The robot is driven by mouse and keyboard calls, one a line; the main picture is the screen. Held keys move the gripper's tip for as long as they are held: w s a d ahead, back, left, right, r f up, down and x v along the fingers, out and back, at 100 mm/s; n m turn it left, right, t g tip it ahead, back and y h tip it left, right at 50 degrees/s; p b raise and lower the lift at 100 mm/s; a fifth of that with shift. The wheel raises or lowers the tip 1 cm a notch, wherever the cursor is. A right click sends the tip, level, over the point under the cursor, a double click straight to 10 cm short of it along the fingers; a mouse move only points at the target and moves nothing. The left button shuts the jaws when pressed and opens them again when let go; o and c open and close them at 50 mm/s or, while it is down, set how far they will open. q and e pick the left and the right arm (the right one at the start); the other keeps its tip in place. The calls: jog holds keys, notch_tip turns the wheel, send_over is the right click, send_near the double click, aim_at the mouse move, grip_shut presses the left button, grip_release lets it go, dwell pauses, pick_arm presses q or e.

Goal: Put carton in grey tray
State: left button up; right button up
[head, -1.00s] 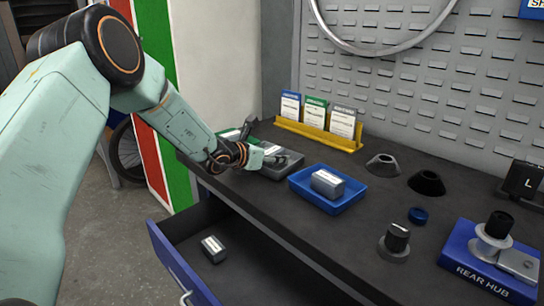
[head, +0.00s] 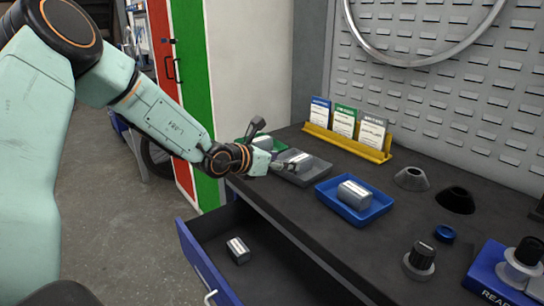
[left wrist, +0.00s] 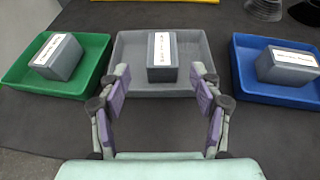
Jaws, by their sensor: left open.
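The grey tray (head: 318,177) stands on the dark bench between the green and blue trays. A grey carton with a white label (head: 298,158) sits in it; the carton is also in the middle of the left wrist view (left wrist: 166,72), upright near the tray's middle. My left gripper (head: 282,164) is open at the near side of the grey tray (left wrist: 128,50). In the left wrist view, its two fingers (left wrist: 160,78) are apart, one to each side of the carton's near end, with gaps on both sides. My right gripper is not in view.
A blue tray (head: 378,211) and a green tray (left wrist: 92,82) each hold a carton. An open drawer (head: 196,262) below the bench holds another carton (head: 237,250). A yellow card rack (head: 345,146) stands behind; cones and a hub stand at right.

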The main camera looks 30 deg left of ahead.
pick_arm(q)
jog(key=p+v, duration=0.1)
jog(key=v, duration=0.2)
jog(key=shift+s+r, duration=0.15)
jog(key=shift+s, duration=0.2)
